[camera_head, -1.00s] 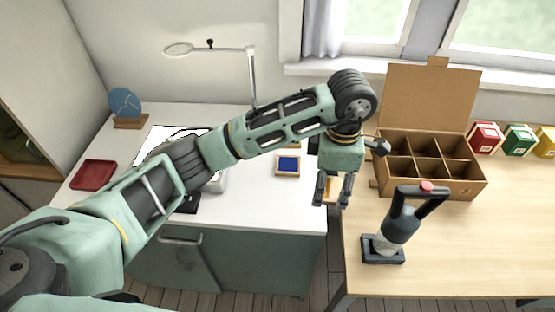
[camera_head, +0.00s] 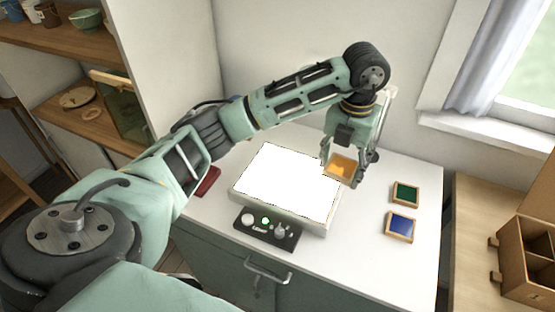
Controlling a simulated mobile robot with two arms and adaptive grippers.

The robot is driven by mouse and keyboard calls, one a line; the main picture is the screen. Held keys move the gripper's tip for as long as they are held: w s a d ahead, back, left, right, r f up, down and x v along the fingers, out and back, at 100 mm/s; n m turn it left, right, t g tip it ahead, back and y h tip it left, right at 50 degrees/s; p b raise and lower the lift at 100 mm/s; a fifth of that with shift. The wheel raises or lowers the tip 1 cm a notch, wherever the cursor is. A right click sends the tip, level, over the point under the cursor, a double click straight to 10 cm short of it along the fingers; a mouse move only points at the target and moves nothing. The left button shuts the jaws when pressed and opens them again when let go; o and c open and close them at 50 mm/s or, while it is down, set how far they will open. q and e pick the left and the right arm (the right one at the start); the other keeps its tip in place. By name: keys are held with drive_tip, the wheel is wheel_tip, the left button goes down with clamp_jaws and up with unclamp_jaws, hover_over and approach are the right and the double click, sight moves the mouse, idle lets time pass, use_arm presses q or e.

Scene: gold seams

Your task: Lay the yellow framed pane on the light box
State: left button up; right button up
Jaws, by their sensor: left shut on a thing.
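The yellow framed pane (camera_head: 341,166) is an orange-yellow square in a light wooden frame. My left gripper (camera_head: 343,172) is shut on it and holds it near the upper right corner of the light box. The pane looks tilted; I cannot tell its exact height above the surface. The light box (camera_head: 286,187) is a bright white glowing panel on the white counter, with its top bare. My right gripper is not in view.
A green framed pane (camera_head: 405,193) and a blue framed pane (camera_head: 400,226) lie right of the light box. A black tray with small items (camera_head: 267,229) lies at its front. A divided cardboard box (camera_head: 530,255) stands at far right.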

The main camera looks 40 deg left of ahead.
use_arm(q)
drive_tip(key=a, duration=0.2)
drive_tip(key=a+n, duration=0.1)
drive_tip(key=shift+a+f+p, duration=0.35)
drive_tip(key=p, duration=0.2)
hover_over(290, 180)
wheel_tip(290, 180, down, 6)
drive_tip(key=shift+d+r, duration=0.15)
drive_tip(key=shift+r, duration=0.05)
drive_tip(key=shift+f, duration=0.15)
wheel_tip(290, 180, down, 3)
drive_tip(key=shift+f+p, duration=0.15)
drive_tip(key=shift+p, duration=0.65)
drive_tip(key=shift+f, duration=0.35)
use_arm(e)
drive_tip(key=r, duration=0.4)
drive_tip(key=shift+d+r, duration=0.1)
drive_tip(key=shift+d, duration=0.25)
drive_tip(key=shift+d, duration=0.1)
